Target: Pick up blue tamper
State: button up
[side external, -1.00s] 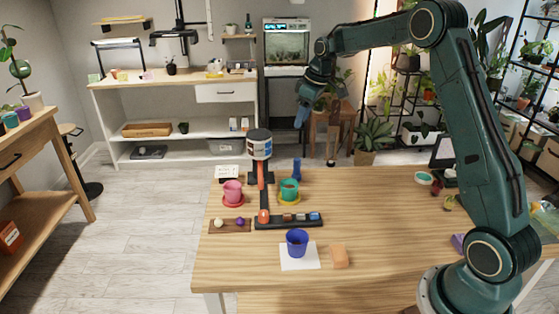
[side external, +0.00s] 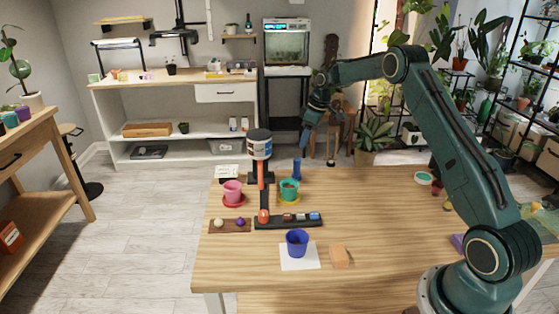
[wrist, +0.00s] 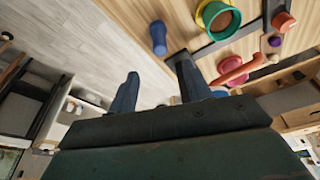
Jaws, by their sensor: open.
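The blue tamper (side external: 297,168) stands upright near the far edge of the wooden table, behind and just right of the green pot (side external: 289,188). In the wrist view the tamper (wrist: 158,38) lies beyond the fingers, close to the table edge, with nothing touching it. My gripper (side external: 304,142) hangs above and a little beyond the tamper in the side view. In the wrist view my gripper (wrist: 155,85) has its two dark fingers apart with nothing between them.
A black stand with an orange post (side external: 261,175) is left of the tamper. A pink pot (side external: 232,191) on a red saucer and a blue pot (side external: 297,242) on white paper share the table (side external: 400,215). A sponge-like orange block (side external: 340,256) sits nearby. Table right of the tamper is clear.

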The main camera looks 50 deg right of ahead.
aim_at(297, 159)
jog(key=shift+x, duration=3.6)
jog(key=shift+w+f, duration=0.1)
jog(key=shift+x, duration=2.45)
jog(key=c, duration=1.1)
